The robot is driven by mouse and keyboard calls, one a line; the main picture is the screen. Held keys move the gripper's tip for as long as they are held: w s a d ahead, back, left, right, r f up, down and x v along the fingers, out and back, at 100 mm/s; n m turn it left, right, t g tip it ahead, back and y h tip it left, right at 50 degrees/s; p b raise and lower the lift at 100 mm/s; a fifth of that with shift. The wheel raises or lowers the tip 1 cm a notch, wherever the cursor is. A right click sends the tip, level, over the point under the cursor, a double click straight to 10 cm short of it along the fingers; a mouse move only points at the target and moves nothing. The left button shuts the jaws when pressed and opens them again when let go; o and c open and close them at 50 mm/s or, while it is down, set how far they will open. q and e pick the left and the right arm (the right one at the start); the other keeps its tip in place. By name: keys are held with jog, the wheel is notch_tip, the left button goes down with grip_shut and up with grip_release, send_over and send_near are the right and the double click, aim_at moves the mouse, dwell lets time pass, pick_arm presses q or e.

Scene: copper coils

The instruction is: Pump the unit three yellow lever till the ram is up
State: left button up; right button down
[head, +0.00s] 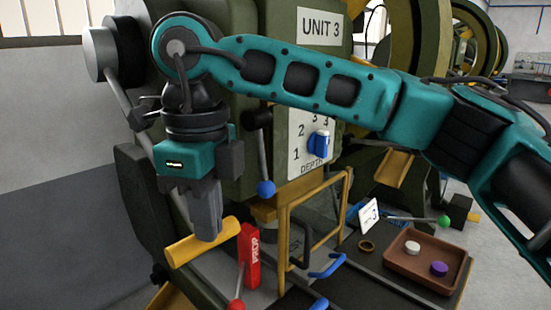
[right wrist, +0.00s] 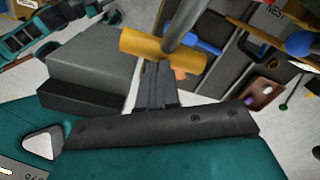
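The yellow lever handle (head: 180,251) of UNIT 3 is a thick crossbar low on the left side of the press. It also shows in the right wrist view (right wrist: 140,43), with a grey rod (right wrist: 185,22) running up from it. My right gripper (head: 207,236) points down at the handle, its fingers close together with no gap between them. The fingertips overlap the handle and look to be against it. In the right wrist view the fingers (right wrist: 158,82) end at the bar's lower edge. Contact is hard to confirm. I cannot make out the ram. My left gripper is out of view.
A red PROP block (head: 249,256) stands just right of the handle, with a red-knobbed rod beside it. A yellow guard frame (head: 286,235) and blue-knobbed lever (head: 266,188) are close by. A brown tray (head: 398,271) holds a white and a purple piece. Floor at left is clear.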

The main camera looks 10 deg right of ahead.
notch_tip(320, 180, up, 8)
jog(key=s+d+p, duration=0.2)
jog(key=p, duration=0.2)
jog(key=shift+s, duration=0.25)
dwell(0.4)
notch_tip(320, 180, up, 7)
jog(key=p, duration=0.5)
dwell(0.3)
